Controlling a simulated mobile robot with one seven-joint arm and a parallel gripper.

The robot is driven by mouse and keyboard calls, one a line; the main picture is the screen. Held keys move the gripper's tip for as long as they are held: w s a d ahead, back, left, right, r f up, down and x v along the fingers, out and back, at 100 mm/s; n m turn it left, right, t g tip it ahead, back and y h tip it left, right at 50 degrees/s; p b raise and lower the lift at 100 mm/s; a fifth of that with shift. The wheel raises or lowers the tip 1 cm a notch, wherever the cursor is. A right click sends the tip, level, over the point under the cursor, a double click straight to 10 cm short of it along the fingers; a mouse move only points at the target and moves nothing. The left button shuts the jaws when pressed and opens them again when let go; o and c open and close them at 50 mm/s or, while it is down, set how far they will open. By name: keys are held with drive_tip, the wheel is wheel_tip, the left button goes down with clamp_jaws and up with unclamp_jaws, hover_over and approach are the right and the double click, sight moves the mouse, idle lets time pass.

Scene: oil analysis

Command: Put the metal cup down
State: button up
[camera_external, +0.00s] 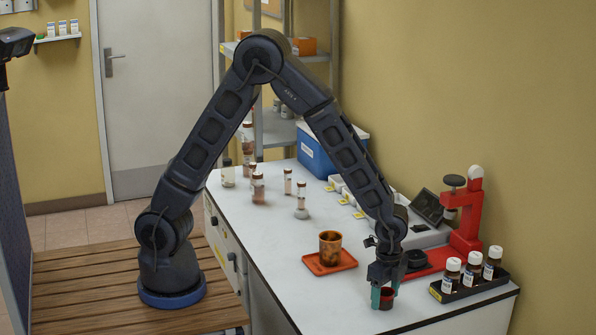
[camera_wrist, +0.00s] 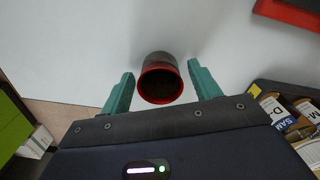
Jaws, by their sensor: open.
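A small dark cup with a red rim (camera_wrist: 160,84) stands on the white worktop between the fingers of my gripper (camera_wrist: 161,70). The fingers are open, with a gap on each side of the cup in the wrist view. In the external view my gripper (camera_external: 385,297) is low at the near right part of the worktop, and the red cup (camera_external: 386,303) shows between the greenish fingers, partly hidden. A brown, copper-looking metal cup (camera_external: 330,247) stands upright on a red tray (camera_external: 314,267), left of and behind my gripper.
A black rack (camera_external: 440,294) with several labelled bottles (camera_external: 473,268) is close to the right of my gripper. A red press-like device (camera_external: 467,215) stands behind it. Several vials (camera_external: 258,188) and a blue box (camera_external: 314,150) are further back. The worktop left of the tray is clear.

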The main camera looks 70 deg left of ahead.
wheel_tip(320, 180, up, 12)
drive_tip(key=s+a+r+n+t, duration=0.1)
drive_tip(key=s+a+r+n, duration=0.15)
drive_tip(key=a+r, duration=0.65)
drive_tip(key=s+a+r+n+t, duration=0.1)
drive_tip(key=s+a+r+n, duration=0.15)
drive_tip(key=a, duration=0.25)
drive_tip(key=s+a+r+n, duration=0.2)
drive_tip(key=s+a+r, duration=0.2)
drive_tip(key=a, duration=0.2)
drive_tip(key=s+a+r+n+t, duration=0.1)
drive_tip(key=s+a+r+n, duration=0.1)
drive_tip(key=s+a, duration=0.4)
drive_tip(key=s+a+r+n+t, duration=0.1)
drive_tip(key=s+a+n, duration=0.3)
drive_tip(key=s, duration=0.7)
drive_tip(key=shift+a+r+n+t, duration=0.3)
drive_tip(key=shift+a+r, duration=0.05)
drive_tip(key=shift+a, duration=0.7)
